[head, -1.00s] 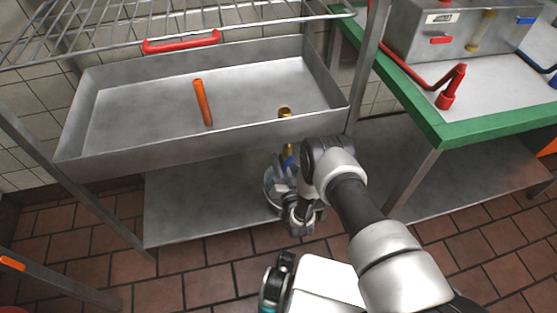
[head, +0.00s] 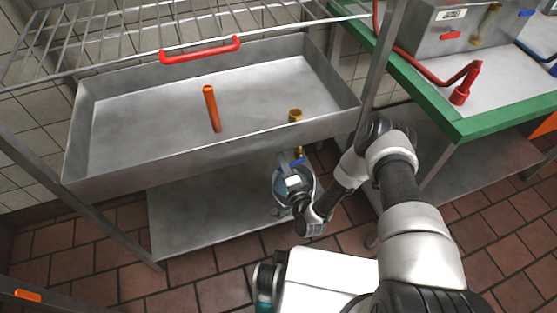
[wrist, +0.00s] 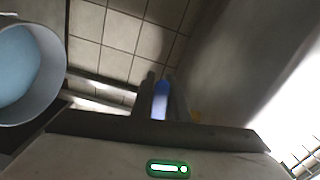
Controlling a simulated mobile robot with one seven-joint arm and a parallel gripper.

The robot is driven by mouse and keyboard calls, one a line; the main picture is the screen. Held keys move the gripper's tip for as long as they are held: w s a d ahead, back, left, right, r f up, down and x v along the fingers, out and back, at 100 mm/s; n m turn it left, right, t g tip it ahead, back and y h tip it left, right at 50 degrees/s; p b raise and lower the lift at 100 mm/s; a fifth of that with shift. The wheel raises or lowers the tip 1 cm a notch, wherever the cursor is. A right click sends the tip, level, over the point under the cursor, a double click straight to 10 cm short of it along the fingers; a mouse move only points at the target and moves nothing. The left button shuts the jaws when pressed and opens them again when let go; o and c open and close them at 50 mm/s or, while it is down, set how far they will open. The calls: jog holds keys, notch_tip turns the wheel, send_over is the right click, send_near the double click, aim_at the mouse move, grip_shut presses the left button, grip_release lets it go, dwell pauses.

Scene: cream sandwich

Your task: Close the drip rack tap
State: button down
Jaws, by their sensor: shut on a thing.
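The drip rack tap (head: 299,152) is a small brass valve under the front right of the grey metal drip tray (head: 120,130). Its blue handle (head: 298,162) shows just below the tray edge. My gripper (head: 291,170) is at the handle, below the tray. In the wrist view, the blue handle (wrist: 160,100) sits between the two dark fingers of my gripper (wrist: 163,96), which are shut on it. The handle's exact angle is hard to tell, as the fingers and tray hide part of it.
A round container with pale blue contents (wrist: 18,68) is close at the left in the wrist view. An orange stick (head: 212,108) stands in the tray. A wire shelf (head: 130,35) is above. A green-edged table (head: 500,125) stands at the right.

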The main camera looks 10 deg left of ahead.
jog(key=shift+a+r+m, duration=0.15)
jog(key=shift+r+m, duration=0.55)
jog(key=shift+m, duration=0.3)
jog(key=shift+r, duration=0.1)
jog(key=c, duration=1.7)
grip_release()
jog(key=p+v, duration=0.2)
jog(key=v, duration=1.5)
jog(key=shift+s+d, duration=0.15)
jog(key=shift+d, duration=0.1)
